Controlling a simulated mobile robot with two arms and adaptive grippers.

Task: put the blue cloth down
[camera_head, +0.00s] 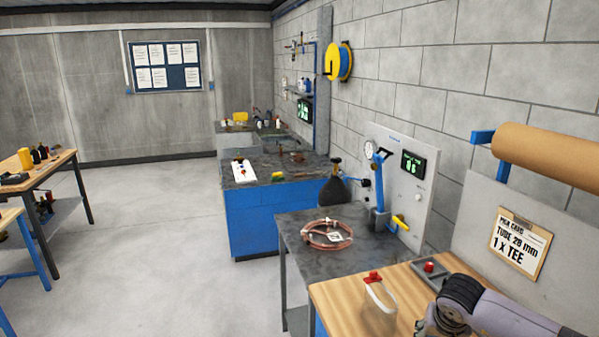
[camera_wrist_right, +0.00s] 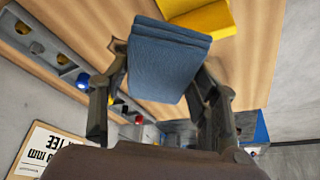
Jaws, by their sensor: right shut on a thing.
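The blue cloth (camera_wrist_right: 168,62) is a folded, layered pad in the right wrist view. My right gripper (camera_wrist_right: 164,75) is shut on it, with one finger on each side. Behind the cloth in that view is the wooden bench top (camera_wrist_right: 262,45); I cannot tell whether the cloth touches it. In the head view my right arm comes in at the lower right, over the wooden bench (camera_head: 335,295). The cloth does not show there. My left gripper is in neither view.
A yellow block-like thing (camera_wrist_right: 203,14) lies close beside the cloth. A grey tray (camera_wrist_right: 57,66) holds small fittings. A clear bottle with a red cap (camera_head: 379,300) stands on the wooden bench. A copper coil (camera_head: 327,236) lies on the grey table. A job card (camera_head: 520,246) hangs behind.

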